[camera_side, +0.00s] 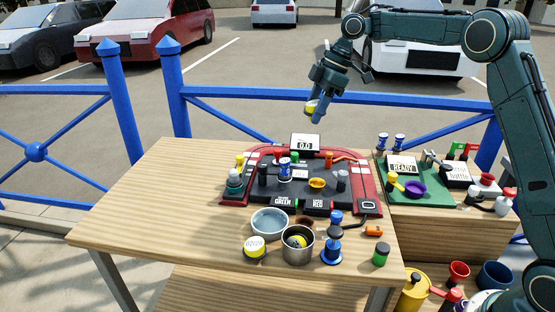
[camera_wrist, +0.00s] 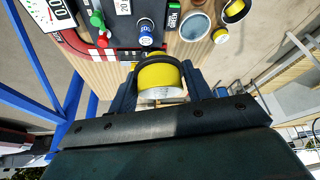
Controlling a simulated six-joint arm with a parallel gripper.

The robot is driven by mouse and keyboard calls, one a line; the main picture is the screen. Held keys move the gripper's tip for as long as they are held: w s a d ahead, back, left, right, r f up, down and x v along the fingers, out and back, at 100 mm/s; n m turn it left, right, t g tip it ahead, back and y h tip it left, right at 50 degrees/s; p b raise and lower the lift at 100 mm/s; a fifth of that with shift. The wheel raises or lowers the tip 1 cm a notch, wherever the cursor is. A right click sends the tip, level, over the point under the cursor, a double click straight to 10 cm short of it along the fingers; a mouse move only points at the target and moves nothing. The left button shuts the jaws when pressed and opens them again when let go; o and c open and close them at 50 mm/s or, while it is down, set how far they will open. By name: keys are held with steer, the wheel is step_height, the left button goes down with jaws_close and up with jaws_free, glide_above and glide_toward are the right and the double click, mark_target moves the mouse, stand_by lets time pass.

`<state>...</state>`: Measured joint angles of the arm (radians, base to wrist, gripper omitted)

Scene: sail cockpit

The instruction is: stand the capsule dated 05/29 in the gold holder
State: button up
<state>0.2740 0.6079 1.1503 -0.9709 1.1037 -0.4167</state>
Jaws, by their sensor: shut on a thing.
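My gripper (camera_side: 315,108) is raised high above the back of the table, in front of the blue fence. It is shut on a yellow capsule (camera_wrist: 158,75) with a dark band and a pale end. The held capsule also shows in the side view (camera_side: 310,107). Writing on its pale end is too small to read. A gold ring-shaped holder (camera_side: 317,183) stands on the dark mat, well below my gripper, and looks empty. Another yellow capsule (camera_side: 255,248) with a printed white top stands at the table front. A further yellow one (camera_side: 298,242) lies in a steel cup (camera_side: 298,256).
A red-edged dark mat (camera_side: 340,199) carries a display (camera_side: 305,143), a blue-and-white piece (camera_side: 284,172) and several small posts. A pale bowl (camera_side: 270,222) stands in front. A green mat (camera_side: 405,203) with a purple dish (camera_side: 414,188) is at right. The table's left side is clear.

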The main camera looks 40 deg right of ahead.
steer(key=d, duration=0.2)
steer(key=shift+s+d, duration=0.35)
steer(key=shift+a+f, duration=0.2)
steer(key=shift+f, duration=0.35)
glide_toward(312, 187)
steer(key=shift+w+a+r, duration=0.1)
steer(key=shift+w+a, duration=0.55)
steer(key=shift+w, duration=0.2)
steer(key=shift+f, duration=2.85)
steer(key=shift+f, duration=0.6)
steer(key=o, duration=0.7)
